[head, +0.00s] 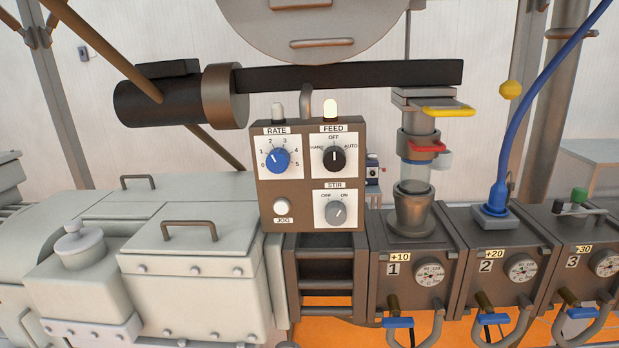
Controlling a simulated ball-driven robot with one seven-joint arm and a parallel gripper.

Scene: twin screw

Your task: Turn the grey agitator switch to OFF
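The grey agitator switch (336,212) is a round knob on a white plate labelled STIR, at the lower right of a brown control box (308,188). OFF is printed above its left side and ON above its right side. Its small mark seems to lean up and to the right, toward ON. Nothing covers the knob. My gripper is not in view.
The same box carries a blue RATE dial (277,160), a black FEED selector (334,158) and a white JOG button (282,207). A dark horizontal bar (340,77) passes above. A glass-and-metal column (413,180) stands to the right. Space before the box looks clear.

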